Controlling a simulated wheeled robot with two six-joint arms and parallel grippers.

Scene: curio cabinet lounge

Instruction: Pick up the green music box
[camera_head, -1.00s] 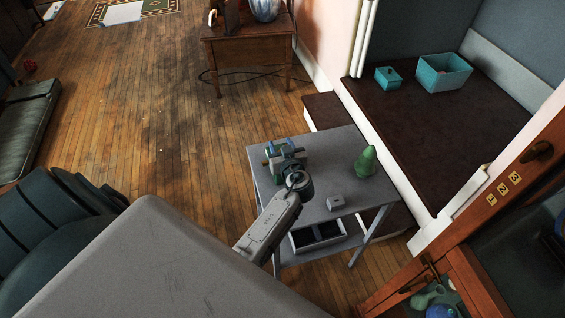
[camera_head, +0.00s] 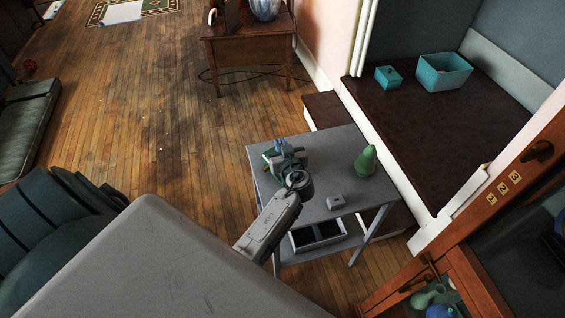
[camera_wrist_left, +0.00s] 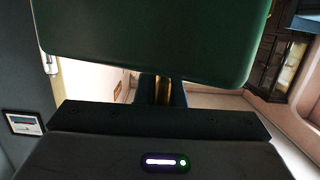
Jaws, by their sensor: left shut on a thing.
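The green music box (camera_head: 268,155) is at the far left corner of the grey side table (camera_head: 325,180), mostly hidden behind my left gripper (camera_head: 284,149). In the left wrist view the music box (camera_wrist_left: 160,35) fills the top as a large dark green face, with a brass-coloured post (camera_wrist_left: 162,90) below it. My left gripper is shut on the music box. I cannot tell whether the box is clear of the tabletop. My right gripper is not in view.
A green pear-shaped object (camera_head: 366,160) and a small grey box (camera_head: 336,201) stand on the side table. A dark-bottomed tray (camera_head: 318,236) is on its lower shelf. A teal lidded box (camera_head: 388,77) and an open teal bin (camera_head: 443,72) sit on the dark bench.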

